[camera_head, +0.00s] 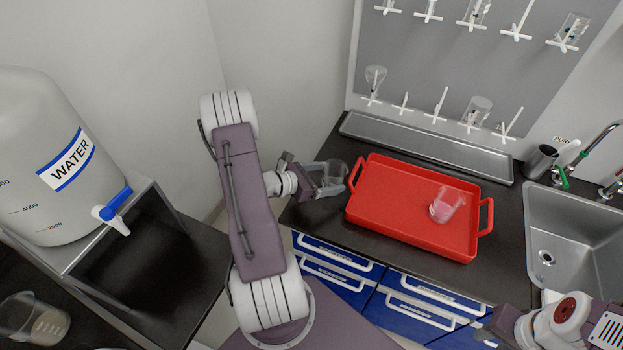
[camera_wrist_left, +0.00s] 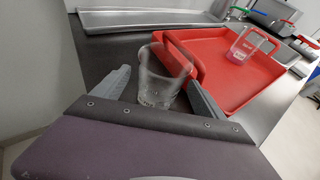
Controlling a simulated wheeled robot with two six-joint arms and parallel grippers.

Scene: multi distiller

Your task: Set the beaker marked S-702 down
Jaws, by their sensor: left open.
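A clear, empty-looking beaker (camera_head: 335,171) is on the dark counter at the left end of the red tray. It also shows in the left wrist view (camera_wrist_left: 162,76), where it appears upright; I cannot read a mark on it. My left gripper (camera_head: 330,180) is open, with one finger on each side of the beaker; the fingers look apart from the glass in the left wrist view (camera_wrist_left: 157,95). My right gripper (camera_head: 487,337) is only partly seen at the lower right edge, and its fingers are unclear.
The red tray (camera_head: 374,220) holds a beaker of pink liquid (camera_head: 446,204). A sink (camera_head: 566,240) is at the right. A grey rack (camera_head: 430,80) with glassware hangs behind. A water tank (camera_head: 60,160) stands at the left, with another beaker (camera_head: 34,318) below it.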

